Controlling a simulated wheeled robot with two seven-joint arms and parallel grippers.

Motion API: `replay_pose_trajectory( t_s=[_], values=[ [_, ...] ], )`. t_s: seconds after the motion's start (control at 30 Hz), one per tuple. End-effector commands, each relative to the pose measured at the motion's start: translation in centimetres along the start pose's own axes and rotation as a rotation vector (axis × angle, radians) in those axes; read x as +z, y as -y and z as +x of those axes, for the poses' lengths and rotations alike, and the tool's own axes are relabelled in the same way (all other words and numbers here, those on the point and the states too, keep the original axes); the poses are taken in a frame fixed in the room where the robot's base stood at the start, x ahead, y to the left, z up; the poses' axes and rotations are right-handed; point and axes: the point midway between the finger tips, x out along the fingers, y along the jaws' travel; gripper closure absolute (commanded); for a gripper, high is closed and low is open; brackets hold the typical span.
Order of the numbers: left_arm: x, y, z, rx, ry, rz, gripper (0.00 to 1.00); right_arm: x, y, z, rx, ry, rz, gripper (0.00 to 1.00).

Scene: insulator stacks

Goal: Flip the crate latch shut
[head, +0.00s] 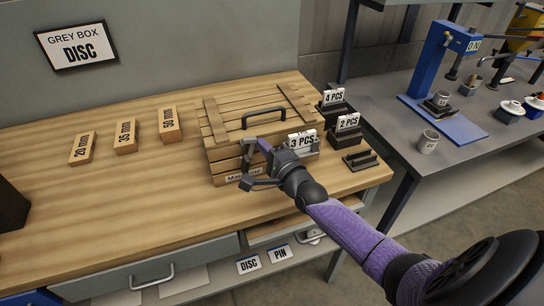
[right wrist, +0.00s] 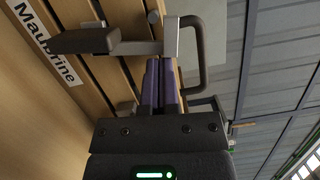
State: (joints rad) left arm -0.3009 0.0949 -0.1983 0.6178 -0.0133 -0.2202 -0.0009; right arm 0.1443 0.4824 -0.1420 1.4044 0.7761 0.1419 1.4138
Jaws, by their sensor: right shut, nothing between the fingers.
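The slatted wooden crate (head: 226,152) stands on the workbench with its lid down and a black handle (head: 263,113) on top. My right gripper (head: 264,146) is at the crate's front, its purple fingers shut and empty. In the right wrist view, the fingertips (right wrist: 161,62) are close beside the latch, which has a pale metal plate (right wrist: 172,38) and a dark lever (right wrist: 86,41) reaching down the crate front. I cannot tell whether they touch. My left gripper is not in view.
Size blocks (head: 126,137) lie left of the crate. Black holders with count cards (head: 347,130) stand close on its right, and a "3 PCS" card (head: 302,140) shows beside my gripper. A second table holds a blue press (head: 437,65).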

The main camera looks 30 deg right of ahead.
Motion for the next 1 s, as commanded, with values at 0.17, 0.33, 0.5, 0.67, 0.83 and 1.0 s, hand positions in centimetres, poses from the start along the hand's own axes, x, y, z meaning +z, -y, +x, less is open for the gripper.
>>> replay_pose_trajectory(
  t_s=[0.17, 0.33, 0.5, 0.67, 0.83, 1.0],
  values=[
    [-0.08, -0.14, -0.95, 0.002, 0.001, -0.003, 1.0, 0.5, 0.51, 0.14, 0.012, 0.0, -0.047, 1.0],
    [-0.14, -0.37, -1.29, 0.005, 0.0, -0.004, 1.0, 0.79, 0.6, 0.21, 0.011, 0.0, -0.045, 1.0],
    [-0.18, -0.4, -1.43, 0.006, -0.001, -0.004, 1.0, 0.92, 0.62, 0.25, 0.011, 0.0, -0.045, 1.0],
    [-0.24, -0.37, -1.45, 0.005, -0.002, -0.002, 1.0, 0.95, 0.6, 0.26, 0.011, 0.0, -0.045, 1.0],
    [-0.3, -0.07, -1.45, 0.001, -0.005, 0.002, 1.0, 0.95, 0.59, 0.25, 0.011, 0.0, -0.044, 1.0],
    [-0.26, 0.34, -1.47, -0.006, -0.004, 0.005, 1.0, 0.94, 0.58, 0.24, 0.011, 0.0, -0.044, 1.0]
  ],
)
